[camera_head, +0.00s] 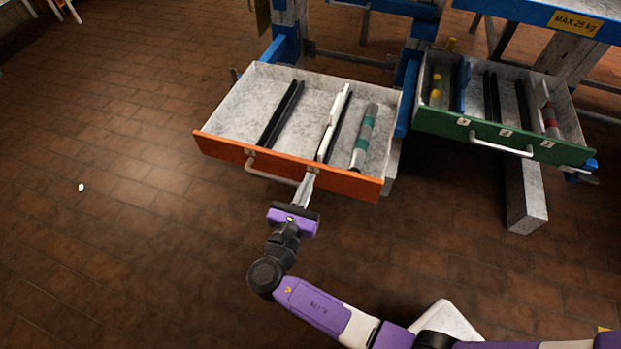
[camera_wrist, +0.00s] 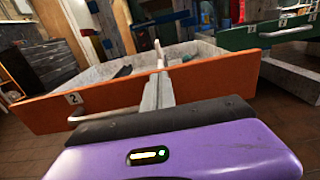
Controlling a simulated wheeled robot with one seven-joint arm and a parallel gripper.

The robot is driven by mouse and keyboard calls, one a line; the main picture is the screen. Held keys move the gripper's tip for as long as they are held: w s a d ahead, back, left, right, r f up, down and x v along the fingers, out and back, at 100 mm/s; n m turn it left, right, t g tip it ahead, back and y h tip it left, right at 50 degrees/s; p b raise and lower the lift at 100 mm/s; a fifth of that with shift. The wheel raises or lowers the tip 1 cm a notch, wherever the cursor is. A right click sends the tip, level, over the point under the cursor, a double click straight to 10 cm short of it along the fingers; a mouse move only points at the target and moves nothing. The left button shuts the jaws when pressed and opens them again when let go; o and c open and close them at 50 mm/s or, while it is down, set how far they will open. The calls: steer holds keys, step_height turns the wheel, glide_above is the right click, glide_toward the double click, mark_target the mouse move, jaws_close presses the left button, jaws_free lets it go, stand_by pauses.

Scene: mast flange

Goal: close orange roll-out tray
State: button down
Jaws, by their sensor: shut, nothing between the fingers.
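The orange-fronted roll-out tray (camera_head: 225,148) is pulled out from the blue frame, its grey bed open to view. It has a silver bar handle (camera_head: 268,175) along its front. My gripper (camera_head: 308,180) is shut and empty, its fingertips at the orange front near the handle's right end. In the wrist view the fingers (camera_wrist: 159,70) reach up in front of the orange front (camera_wrist: 215,80), and the handle (camera_wrist: 95,115) is to their left. I cannot tell whether the fingertips touch the front.
Black dividers (camera_head: 280,114), a white piece (camera_head: 333,122) and a grey-green tube (camera_head: 364,138) lie in the orange tray. A green-fronted tray (camera_head: 450,128) also stands pulled out to the right, with a grey post (camera_head: 525,195) below. Brick floor at left is mostly clear.

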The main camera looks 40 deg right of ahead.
steer(key=shift+x, duration=1.15)
steer(key=shift+d, duration=0.1)
